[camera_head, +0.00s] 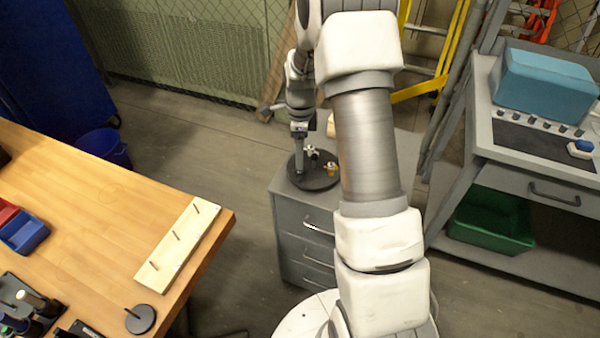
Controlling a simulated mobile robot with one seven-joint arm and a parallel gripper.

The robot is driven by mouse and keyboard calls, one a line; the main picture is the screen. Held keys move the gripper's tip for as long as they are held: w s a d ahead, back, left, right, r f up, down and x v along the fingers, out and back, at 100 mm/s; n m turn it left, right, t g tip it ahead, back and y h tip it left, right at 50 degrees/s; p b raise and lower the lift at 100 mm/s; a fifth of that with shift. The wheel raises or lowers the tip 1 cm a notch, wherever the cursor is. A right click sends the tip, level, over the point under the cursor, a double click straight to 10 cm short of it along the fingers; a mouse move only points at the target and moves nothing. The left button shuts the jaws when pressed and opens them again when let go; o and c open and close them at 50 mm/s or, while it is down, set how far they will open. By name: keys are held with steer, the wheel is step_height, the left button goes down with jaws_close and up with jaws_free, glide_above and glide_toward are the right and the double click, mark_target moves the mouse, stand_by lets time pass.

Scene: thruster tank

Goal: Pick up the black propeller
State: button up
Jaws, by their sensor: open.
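A round black plate (320,183) lies on top of the grey drawer cabinet (285,205) in the middle of the view. A small pale grey part (312,153) and a small brass-coloured part (331,168) stand on it. I cannot make out a black propeller for certain; against the black plate, or behind my gripper, it would be hard to see. My gripper (299,168) points down over the left part of the plate, left of the two small parts. Its jaws are open, seen edge-on; whether they touch anything is unclear.
A wooden table (90,215) on the left holds a pegged board (178,245), a black stand with a peg (140,319) and bins (24,233). On the right is a grey bench (480,150) with a blue box (545,85).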

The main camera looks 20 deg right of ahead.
mark_target(301, 171)
steer(key=f, duration=0.6)
steer(key=shift+s+a+f+b, duration=0.2)
steer(key=shift+f+b, duration=0.1)
jaws_close()
